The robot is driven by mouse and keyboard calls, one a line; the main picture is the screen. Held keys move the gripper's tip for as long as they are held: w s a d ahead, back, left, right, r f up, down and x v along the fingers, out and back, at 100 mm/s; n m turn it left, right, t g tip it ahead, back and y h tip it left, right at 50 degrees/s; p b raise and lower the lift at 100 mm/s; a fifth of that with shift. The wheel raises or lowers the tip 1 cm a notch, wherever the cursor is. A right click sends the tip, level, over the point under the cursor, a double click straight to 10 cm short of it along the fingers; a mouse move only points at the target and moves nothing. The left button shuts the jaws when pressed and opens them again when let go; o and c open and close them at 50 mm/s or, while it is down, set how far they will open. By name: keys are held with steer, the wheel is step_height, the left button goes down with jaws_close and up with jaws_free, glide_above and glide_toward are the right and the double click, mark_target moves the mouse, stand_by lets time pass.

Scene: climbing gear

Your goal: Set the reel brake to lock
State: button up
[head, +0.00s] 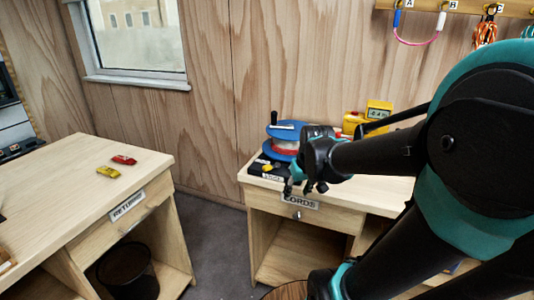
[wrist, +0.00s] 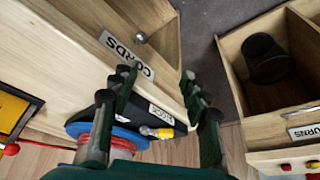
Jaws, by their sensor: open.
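The cord reel (head: 284,149) has blue discs, red and white cord and a black crank handle. It stands on a black base (head: 256,171) on the cords bench. A yellow brake lever (head: 266,162) lies low on the base, near a white label; it also shows in the wrist view (wrist: 158,132). The label (wrist: 160,113) there seems to read LOCK. My gripper (head: 307,188) is at the bench's front edge, right of the lever. In the wrist view my gripper (wrist: 156,82) has its fingers wide apart, with nothing between them; the lever lies between and below the fingers.
The cords bench (head: 257,197) carries a yellow device (head: 378,110) behind my arm. The returns bench (head: 60,180) at left holds a red and a yellow carabiner-like item (head: 108,171). A bin (head: 128,268) stands beneath it. Floor (head: 215,235) between the benches is clear.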

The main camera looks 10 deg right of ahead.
mark_target(273, 168)
steer(key=o, duration=0.8)
steer(key=w+a+r+n, duration=0.1)
steer(key=w+r, duration=0.3)
steer(key=r, duration=0.1)
steer(key=w+a+r+n, duration=0.1)
steer(key=w+r, duration=0.2)
steer(key=r, duration=0.3)
steer(key=w+a+r+n+y, duration=0.1)
steer(key=w+r, duration=0.3)
steer(key=r, duration=0.1)
steer(key=shift+w+r, duration=0.3)
steer(key=shift+r, duration=0.1)
steer(key=shift+o, duration=0.2)
steer(key=x, duration=1.7)
steer(key=shift+s+a+f, duration=0.1)
steer(key=shift+a, duration=0.1)
